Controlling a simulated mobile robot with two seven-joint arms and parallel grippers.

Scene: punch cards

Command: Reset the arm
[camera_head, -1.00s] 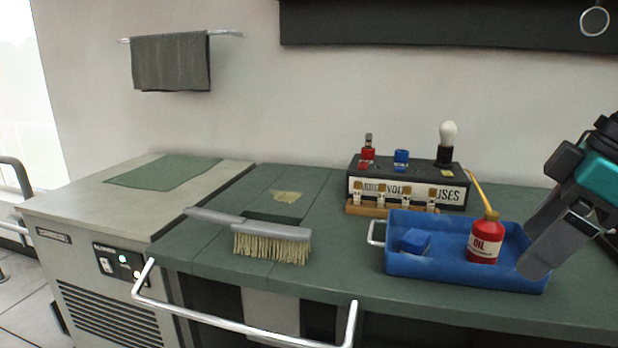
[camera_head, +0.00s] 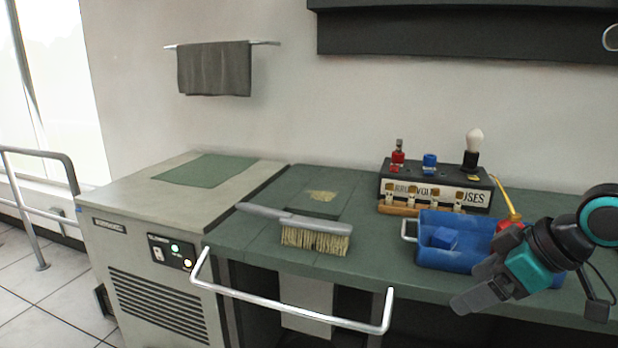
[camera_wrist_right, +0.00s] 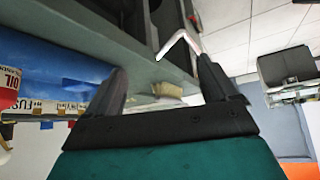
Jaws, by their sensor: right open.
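My right gripper (camera_head: 474,285) is at the right of the head view, in front of the blue tray (camera_head: 455,258) and near the bench's front edge. In the right wrist view its two fingers (camera_wrist_right: 165,85) stand apart with nothing between them. The red oil can (camera_head: 508,222) at the tray is partly hidden behind my right arm in the head view. It also shows at the left edge of the wrist view (camera_wrist_right: 8,88). My left gripper is not in view.
A brush (camera_head: 315,238) lies on the green bench (camera_head: 370,240). A metal rail (camera_head: 290,308) juts from the bench front. The fuse box (camera_head: 440,187) stands behind the tray (camera_wrist_right: 60,62). A grey cabinet (camera_head: 150,270) is at left. The bench between brush and tray is clear.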

